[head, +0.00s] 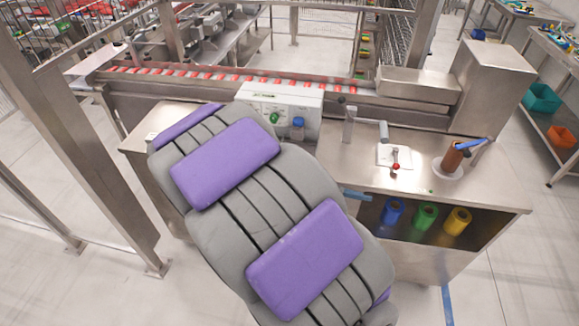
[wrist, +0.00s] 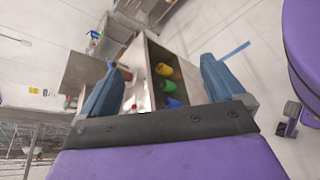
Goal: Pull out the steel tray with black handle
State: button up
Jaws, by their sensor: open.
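I cannot pick out a steel tray with a black handle in either view. My gripper (wrist: 160,88) is open in the wrist view, its two blue-grey fingers wide apart with nothing between them. It points toward the steel workbench (head: 345,155) from some distance; the bench also shows in the wrist view (wrist: 137,88), turned on its side. In the head view my grey and purple body covers the bench's left and middle front, and most of the gripper is hidden.
The bench's open shelf holds a blue cup (head: 392,211), a green cup (head: 426,215) and a yellow cup (head: 458,220). A brown cup (head: 453,158) and a red-knobbed lever (head: 395,167) stand on top. A conveyor (head: 230,80) runs behind. Steel posts (head: 85,140) stand left; floor is clear at front right.

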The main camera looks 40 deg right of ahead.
jog(key=w+d+f+n+t+h, duration=0.35)
jog(key=w+n+t+h, duration=0.2)
jog(key=w, duration=0.35)
jog(key=w+d+f+n+t+h, duration=0.2)
jog(key=w+d+n+t+h, duration=0.2)
jog(key=w+n, duration=0.4)
jog(key=w+a+f+n+t+y, duration=0.3)
jog(key=w+f+n+t, duration=0.25)
jog(key=f, duration=0.45)
jog(key=w+a+f+n+t+y, duration=0.2)
jog(key=w+f+n+t+y, duration=0.3)
jog(key=f, duration=0.5)
jog(key=shift+h, duration=0.65)
jog(key=b+x, duration=0.1)
jog(key=x, duration=0.7)
jog(key=b+x, duration=0.2)
jog(key=x, duration=0.7)
jog(key=shift+w+a, duration=0.15)
jog(key=shift+w, duration=0.2)
